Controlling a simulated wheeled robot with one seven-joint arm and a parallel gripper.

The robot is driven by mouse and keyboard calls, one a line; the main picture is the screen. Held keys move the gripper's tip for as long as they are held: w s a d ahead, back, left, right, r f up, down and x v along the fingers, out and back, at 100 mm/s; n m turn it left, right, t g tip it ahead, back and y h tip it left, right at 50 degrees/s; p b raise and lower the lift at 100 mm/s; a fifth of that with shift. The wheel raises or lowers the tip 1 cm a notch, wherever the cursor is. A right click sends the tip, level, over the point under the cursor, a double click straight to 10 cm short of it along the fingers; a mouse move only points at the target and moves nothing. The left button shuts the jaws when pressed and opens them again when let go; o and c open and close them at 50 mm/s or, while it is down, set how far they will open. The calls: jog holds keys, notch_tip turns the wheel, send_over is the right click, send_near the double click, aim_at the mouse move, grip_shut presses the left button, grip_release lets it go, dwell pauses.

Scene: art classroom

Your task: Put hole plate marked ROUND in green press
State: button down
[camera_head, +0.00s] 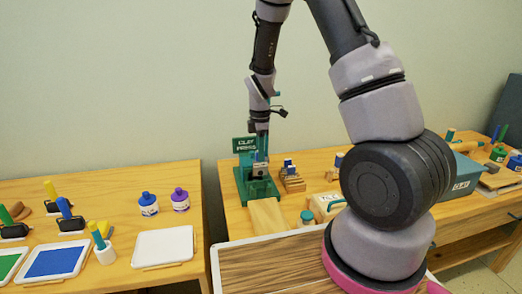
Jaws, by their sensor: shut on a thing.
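The green press (243,185) stands near the left end of the back table, with a green sign reading CLAY PRESS on it. My gripper (260,166) is at the press, pointing down in front of its upright frame. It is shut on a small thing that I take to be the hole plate. The fingers and the press hide most of it, and no ROUND mark can be read. I cannot tell whether the held thing touches the press or is seated in it.
A wooden block with small upright pieces (291,180) stands close right of the press. A light wooden board (268,215) lies in front, with a small jar (307,217) beside it. Left, a separate table holds ink pads, bottles (148,204) and a white tray (163,246).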

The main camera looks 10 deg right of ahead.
jog(key=shift+f, duration=4.4)
jog(key=c, duration=0.7)
grip_release()
jog(key=shift+r, duration=4)
